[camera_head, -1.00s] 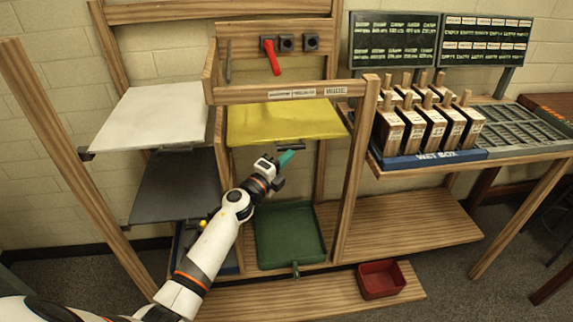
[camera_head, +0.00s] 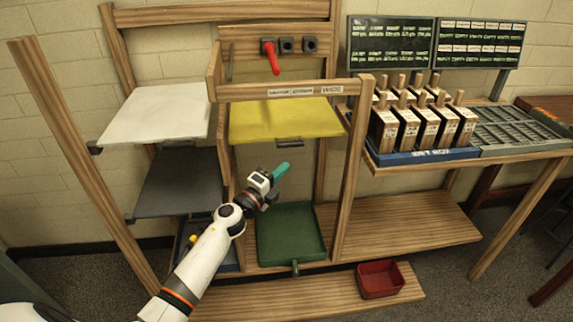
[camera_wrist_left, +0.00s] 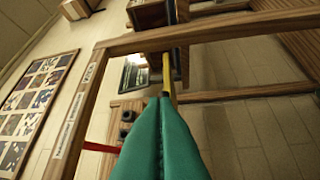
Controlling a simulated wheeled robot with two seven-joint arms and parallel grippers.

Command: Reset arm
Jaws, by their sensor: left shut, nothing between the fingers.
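My left gripper (camera_head: 281,170) has teal fingers and is in front of the wooden rack, below the yellow tray (camera_head: 285,122) and above the green tray (camera_head: 290,206). Its fingers are together with nothing between them. In the left wrist view the shut teal fingers (camera_wrist_left: 163,110) point up at the rack's wooden frame. The yellow tray's edge shows just beyond the fingertips there. My right gripper is in neither view.
A white tray (camera_head: 185,97) and a dark grey tray (camera_head: 165,200) sit on the left. A red lever (camera_head: 272,62) is on the back board. A red bin (camera_head: 380,280) stands on the low plank. Wooden-handled blocks (camera_head: 425,123) stand in a blue holder (camera_head: 430,156) at right.

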